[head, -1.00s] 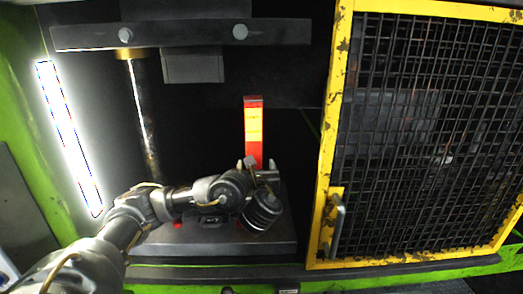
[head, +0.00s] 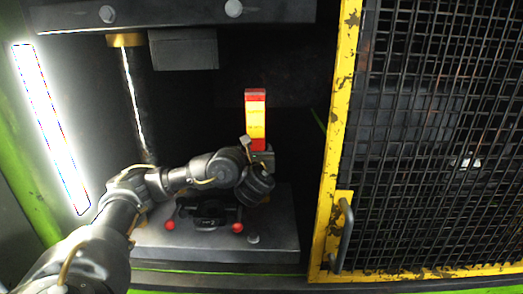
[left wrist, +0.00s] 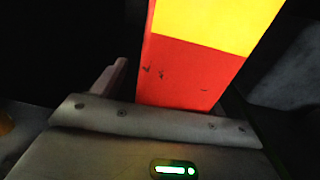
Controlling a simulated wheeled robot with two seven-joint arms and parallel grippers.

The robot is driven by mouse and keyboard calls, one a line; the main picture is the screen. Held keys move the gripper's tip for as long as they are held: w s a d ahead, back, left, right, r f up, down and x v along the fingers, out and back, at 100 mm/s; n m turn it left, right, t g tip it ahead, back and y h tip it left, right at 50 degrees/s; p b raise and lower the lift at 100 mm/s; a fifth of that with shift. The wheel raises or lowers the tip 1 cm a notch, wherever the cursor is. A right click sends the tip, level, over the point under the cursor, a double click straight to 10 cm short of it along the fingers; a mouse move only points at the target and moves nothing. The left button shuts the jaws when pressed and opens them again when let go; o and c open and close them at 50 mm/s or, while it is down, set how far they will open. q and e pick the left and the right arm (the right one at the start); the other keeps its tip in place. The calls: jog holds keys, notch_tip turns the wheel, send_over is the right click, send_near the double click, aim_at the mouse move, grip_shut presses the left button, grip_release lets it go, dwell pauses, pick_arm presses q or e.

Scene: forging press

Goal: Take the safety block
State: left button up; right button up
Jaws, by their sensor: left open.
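The safety block is an upright bar with red and yellow bands (head: 256,113), standing inside the press at the back of the lower plate. Its lower end is hidden behind my left gripper (head: 258,153) in the head view. The left gripper is open, with its fingers at the lower part of the block. In the left wrist view the block (left wrist: 192,75) rises close in front of the palm, with one finger showing to its left. Whether the fingers touch it cannot be told. My right gripper is not in view.
The grey lower plate (head: 275,227) carries a black fixture with red knobs (head: 208,213) under my left arm. A yellow-framed mesh door (head: 332,165) stands to the right. The dark upper tool (head: 184,50) hangs above, and a bright column (head: 135,100) stands left.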

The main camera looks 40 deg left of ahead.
pick_arm(q)
jog(key=shift+s+r, duration=0.15)
jog(key=shift+s, duration=0.05)
jog(key=shift+s+d+r, duration=0.1)
jog(key=shift+d, duration=0.1)
jog(key=shift+c, duration=0.2)
jog(key=shift+d, duration=0.35)
jog(key=c, duration=0.5)
jog(key=shift+w, duration=0.3)
jog(key=shift+c, duration=1)
jog(key=shift+s+a, duration=0.1)
jog(key=c, duration=0.7)
grip_shut()
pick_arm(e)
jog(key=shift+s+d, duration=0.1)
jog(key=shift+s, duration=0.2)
pick_arm(q)
jog(key=shift+r, duration=0.1)
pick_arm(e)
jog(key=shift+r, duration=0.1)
